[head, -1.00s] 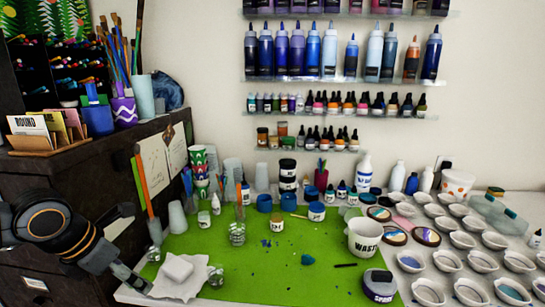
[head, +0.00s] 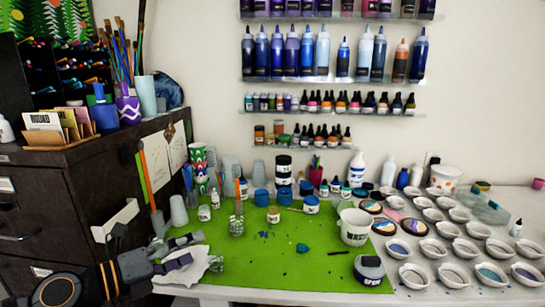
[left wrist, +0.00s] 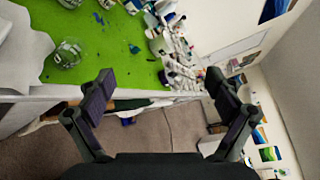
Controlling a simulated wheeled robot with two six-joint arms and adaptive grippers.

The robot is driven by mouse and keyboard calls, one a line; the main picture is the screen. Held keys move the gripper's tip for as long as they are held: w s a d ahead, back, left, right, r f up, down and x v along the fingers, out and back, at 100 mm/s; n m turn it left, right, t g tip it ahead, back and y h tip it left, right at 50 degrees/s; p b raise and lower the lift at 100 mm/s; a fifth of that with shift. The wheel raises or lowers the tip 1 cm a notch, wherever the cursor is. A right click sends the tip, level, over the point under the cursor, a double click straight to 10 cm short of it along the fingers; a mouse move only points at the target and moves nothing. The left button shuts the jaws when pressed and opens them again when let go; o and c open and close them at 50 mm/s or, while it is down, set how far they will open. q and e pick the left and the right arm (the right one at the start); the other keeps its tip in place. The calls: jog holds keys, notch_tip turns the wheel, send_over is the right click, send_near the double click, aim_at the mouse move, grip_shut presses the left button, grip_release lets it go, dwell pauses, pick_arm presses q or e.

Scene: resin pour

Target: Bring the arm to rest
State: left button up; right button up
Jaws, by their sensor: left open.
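My left gripper (head: 191,251) is open and empty at the front left edge of the green mat (head: 262,272), in front of the white cloth (head: 207,269). It partly hides the cloth. In the left wrist view my gripper's fingers (left wrist: 160,82) stand wide apart with nothing between them. Beyond them lie the table edge and the floor. My left arm comes in from the lower left of the head view. My right gripper is not in view.
A dark drawer cabinet (head: 85,180) stands close on the left. A glass cup (left wrist: 67,52) stands near the cloth. The mat's front middle is mostly clear.

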pick_arm(q)
jog(key=w+a+f+n+t+y, duration=0.1)
jog(key=w+a+n+t+y, duration=0.2)
jog(key=a+n+t+y, duration=0.7)
jog(key=s+a+f+n+g+y, duration=0.2)
jog(key=f+n+g, duration=0.1)
jog(key=f+n, duration=0.35)
jog(key=s+a+f+n+g+y, duration=0.1)
jog(key=a+f+n+g+y, duration=0.15)
jog(key=f+n, duration=0.4)
jog(key=s+d+f+n+g+h, duration=0.1)
jog(key=s+d+f+n+g, duration=0.4)
jog(key=s+f, duration=0.35)
jog(key=s+d+f+n+g+h, duration=0.1)
jog(key=s+d+f+n+g, duration=0.3)
jog(key=s+f+g, duration=0.5)
jog(key=s+a+f+n+p, duration=0.1)
jog(key=a+f, duration=0.1)
jog(key=f, duration=0.9)
jog(key=s+a+f+p, duration=0.1)
jog(key=s+a+f, duration=0.1)
jog(key=f, duration=0.8)
jog(key=s+a+f+p, duration=0.1)
jog(key=s+f, duration=1.5)
jog(key=s, duration=0.3)
jog(key=shift+s+f+g+p, duration=0.2)
jog(key=shift+f+g+p, duration=0.1)
jog(key=shift+g+p, duration=0.1)
